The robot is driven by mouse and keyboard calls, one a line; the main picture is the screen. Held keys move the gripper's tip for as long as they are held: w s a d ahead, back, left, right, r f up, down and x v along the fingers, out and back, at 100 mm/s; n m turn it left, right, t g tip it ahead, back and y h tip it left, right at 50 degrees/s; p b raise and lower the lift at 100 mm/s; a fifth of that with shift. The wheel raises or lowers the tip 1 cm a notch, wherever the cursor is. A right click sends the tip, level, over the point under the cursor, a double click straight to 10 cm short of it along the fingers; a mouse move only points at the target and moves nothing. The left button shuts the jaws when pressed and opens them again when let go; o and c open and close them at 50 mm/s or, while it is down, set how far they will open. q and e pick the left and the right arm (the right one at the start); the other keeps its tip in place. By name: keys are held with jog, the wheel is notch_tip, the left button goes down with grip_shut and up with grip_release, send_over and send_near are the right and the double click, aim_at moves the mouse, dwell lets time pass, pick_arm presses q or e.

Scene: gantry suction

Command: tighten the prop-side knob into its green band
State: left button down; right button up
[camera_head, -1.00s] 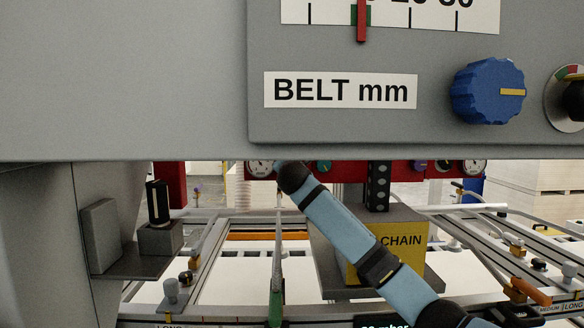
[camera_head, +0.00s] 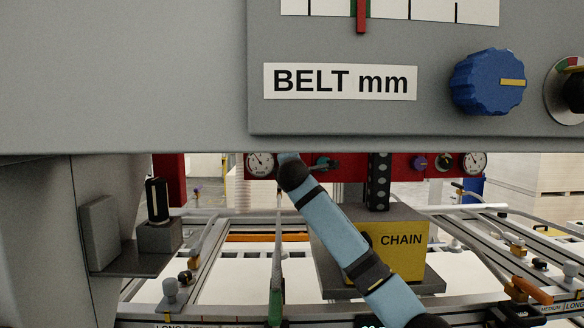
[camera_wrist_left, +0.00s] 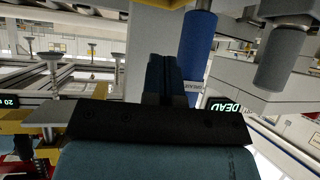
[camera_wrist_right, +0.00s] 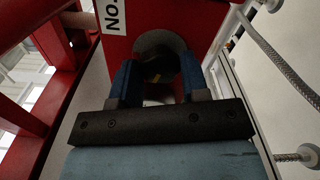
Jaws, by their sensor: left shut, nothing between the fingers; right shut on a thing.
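In the right wrist view my right gripper (camera_wrist_right: 157,82) is shut on a dark round knob (camera_wrist_right: 159,67) with a small yellow mark. The knob sits in a round recess in a red panel (camera_wrist_right: 205,22), and the fingers hide its sides. No green band shows clearly there, and I cannot confirm which knob this is. In the head view my right arm reaches up to the far red panel (camera_head: 402,165); the hand is hard to make out. In the left wrist view my left gripper (camera_wrist_left: 162,72) is shut and empty, near a blue cylinder (camera_wrist_left: 197,48).
A grey panel with a blue knob (camera_head: 488,82) and BELT label (camera_head: 340,82) fills the upper head view. Round gauges (camera_head: 260,165) flank the red panel. A yellow CHAIN box (camera_head: 400,255) stands beside my right arm. Metal rails (camera_head: 205,265) cross below.

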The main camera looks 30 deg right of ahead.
dwell(0.4)
jog(key=o, duration=0.9)
jog(key=shift+s+a, duration=0.1)
jog(key=p+v, duration=0.1)
jog(key=v, duration=1.2)
jog(key=shift+s+a, duration=0.15)
jog(key=shift+s, duration=0.15)
jog(key=shift+f, duration=0.1)
